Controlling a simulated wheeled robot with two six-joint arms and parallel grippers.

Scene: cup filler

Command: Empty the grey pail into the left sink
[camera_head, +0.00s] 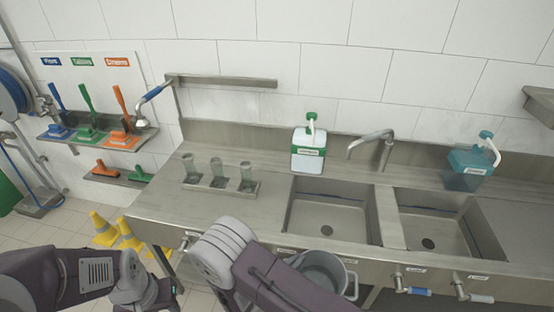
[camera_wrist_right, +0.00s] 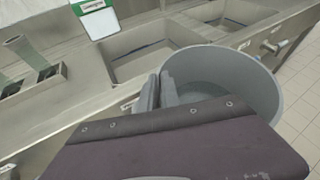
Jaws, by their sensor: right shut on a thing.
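The grey pail (camera_head: 325,268) is in front of the counter's front edge, below the left sink (camera_head: 350,225), partly hidden by my right arm in the head view. In the right wrist view the pail (camera_wrist_right: 262,82) looks upright, with its round mouth open upward. A greyish surface shows inside; I cannot tell how full it is. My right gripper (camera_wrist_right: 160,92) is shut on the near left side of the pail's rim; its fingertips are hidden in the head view. The left sink looks empty, with a dark drain.
A right sink (camera_head: 440,232) lies beside the left one. A tap (camera_head: 372,140) stands behind them. A white-green dispenser (camera_head: 308,150), a teal dispenser (camera_head: 468,168) and a rack of glasses (camera_head: 220,185) stand on the counter. Valve handles (camera_head: 415,290) stick out in front. Yellow cones (camera_head: 115,230) stand left.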

